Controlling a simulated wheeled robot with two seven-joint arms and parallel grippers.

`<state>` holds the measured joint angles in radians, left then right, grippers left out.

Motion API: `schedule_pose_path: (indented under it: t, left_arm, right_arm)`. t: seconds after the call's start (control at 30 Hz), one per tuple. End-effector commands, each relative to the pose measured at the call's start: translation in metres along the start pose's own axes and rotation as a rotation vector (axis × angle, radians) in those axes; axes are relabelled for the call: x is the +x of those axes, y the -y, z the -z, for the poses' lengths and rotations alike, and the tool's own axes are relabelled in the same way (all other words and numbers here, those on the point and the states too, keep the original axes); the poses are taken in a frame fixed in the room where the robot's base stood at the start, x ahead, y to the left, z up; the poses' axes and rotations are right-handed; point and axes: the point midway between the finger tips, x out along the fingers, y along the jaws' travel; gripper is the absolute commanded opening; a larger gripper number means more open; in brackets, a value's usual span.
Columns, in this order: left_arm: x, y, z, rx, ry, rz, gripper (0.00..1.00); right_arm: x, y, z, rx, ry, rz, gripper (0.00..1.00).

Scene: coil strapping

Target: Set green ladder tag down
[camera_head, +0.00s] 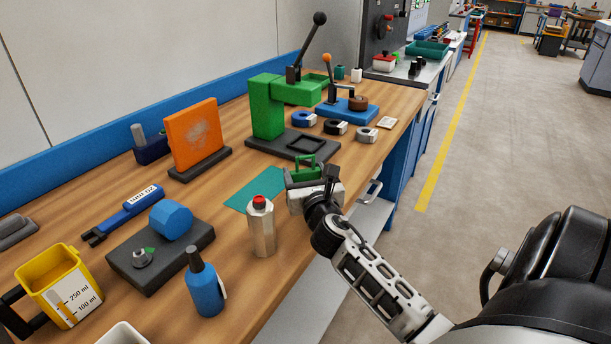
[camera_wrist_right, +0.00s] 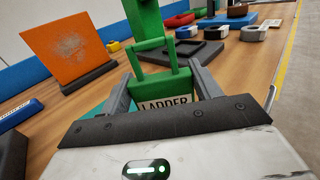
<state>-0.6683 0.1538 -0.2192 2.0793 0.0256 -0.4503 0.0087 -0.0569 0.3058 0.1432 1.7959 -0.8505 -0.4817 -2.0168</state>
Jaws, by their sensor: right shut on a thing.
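The green ladder tag (camera_head: 303,168) is held in my right gripper (camera_head: 306,176). In the right wrist view the tag (camera_wrist_right: 163,82) is upright between the two grey fingers, with a green loop on top and a white label reading "LADDER" on its lower part. My right gripper (camera_wrist_right: 163,90) is shut on the tag's body near the front edge of the bench. Whether the tag's bottom touches the bench is hidden. My left gripper is not in view.
A teal mat (camera_head: 256,188) lies left of my right gripper, with a silver bottle (camera_head: 261,228) in front. Behind stands a green press (camera_head: 268,108) on a dark base. Strap coils (camera_head: 336,127) and an orange plate (camera_head: 196,134) stand nearby.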

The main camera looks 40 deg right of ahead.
Motion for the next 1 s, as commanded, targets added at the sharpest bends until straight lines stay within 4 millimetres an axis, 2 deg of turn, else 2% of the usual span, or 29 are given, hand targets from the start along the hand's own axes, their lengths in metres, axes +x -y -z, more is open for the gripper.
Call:
schedule_pose_path:
  t: [0.2,0.23,0.3,0.67,0.77,1.0]
  left_arm:
    - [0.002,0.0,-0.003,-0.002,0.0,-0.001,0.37]
    - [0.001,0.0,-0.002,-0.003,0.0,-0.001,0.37]
    - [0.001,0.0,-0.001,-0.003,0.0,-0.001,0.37]
    - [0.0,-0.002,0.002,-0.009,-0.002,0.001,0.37]
    - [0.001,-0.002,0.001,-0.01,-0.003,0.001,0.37]
    - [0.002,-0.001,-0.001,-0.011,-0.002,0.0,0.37]
  right_arm:
    - [0.0,0.0,0.005,0.001,0.0,-0.001,0.26]
    - [0.0,0.0,0.003,0.001,0.0,-0.001,0.71]
    - [0.0,0.0,0.003,0.001,0.0,0.0,0.85]
    - [-0.002,0.0,-0.001,-0.001,-0.001,-0.001,0.85]
    - [-0.017,-0.001,0.001,0.0,-0.002,-0.002,0.85]
    - [-0.069,0.0,0.002,0.001,-0.004,-0.001,0.85]
